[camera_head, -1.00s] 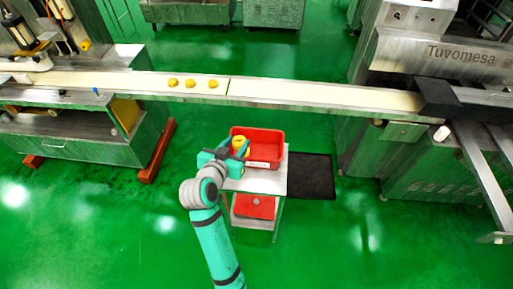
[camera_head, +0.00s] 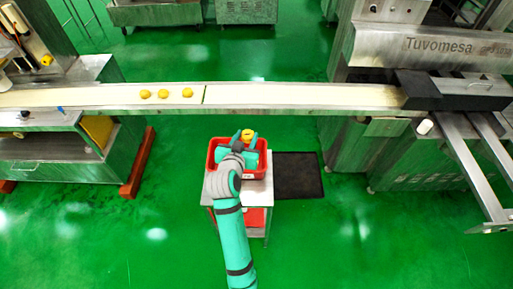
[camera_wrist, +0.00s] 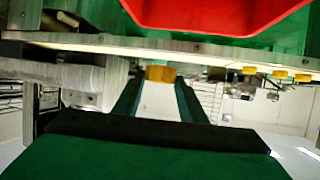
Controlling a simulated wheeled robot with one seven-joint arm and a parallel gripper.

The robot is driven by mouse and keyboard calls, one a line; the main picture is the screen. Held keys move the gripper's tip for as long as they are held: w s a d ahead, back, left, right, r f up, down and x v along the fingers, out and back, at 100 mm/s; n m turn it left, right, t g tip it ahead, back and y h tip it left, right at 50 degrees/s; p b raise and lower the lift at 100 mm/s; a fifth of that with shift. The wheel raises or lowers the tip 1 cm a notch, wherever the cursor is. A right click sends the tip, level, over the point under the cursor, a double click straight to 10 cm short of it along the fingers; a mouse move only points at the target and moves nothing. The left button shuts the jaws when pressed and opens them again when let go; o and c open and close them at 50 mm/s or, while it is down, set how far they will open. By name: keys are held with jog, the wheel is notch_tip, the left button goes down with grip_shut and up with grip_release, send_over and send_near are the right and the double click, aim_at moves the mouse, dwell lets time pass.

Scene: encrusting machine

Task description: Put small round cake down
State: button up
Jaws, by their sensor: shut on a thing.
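A small round yellow cake (camera_head: 247,133) is held between the fingertips of my gripper (camera_head: 246,141). In the wrist view the cake (camera_wrist: 160,73) sits between the two green fingers. The gripper is shut on it, over the far side of a red crate (camera_head: 266,162). The arm and gripper hide much of the crate's inside. The crate also shows at the top of the wrist view (camera_wrist: 220,14). Several similar cakes (camera_head: 145,94) lie in a row on the pale conveyor belt (camera_head: 300,95), beyond the crate.
The crate stands on a small metal cart (camera_head: 257,195) with another red item (camera_head: 256,217) on its lower shelf. A dark mat (camera_head: 298,176) lies to its right. The Tuvomesa machine (camera_head: 430,45) is at right. The belt right of the cakes is clear.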

jog(key=w+d+f, duration=0.2)
jog(key=d+f, duration=0.1)
jog(key=f, duration=0.5)
jog(key=shift+d+f, duration=0.2)
jog(key=shift+d, duration=0.15)
jog(key=shift+f, duration=0.6)
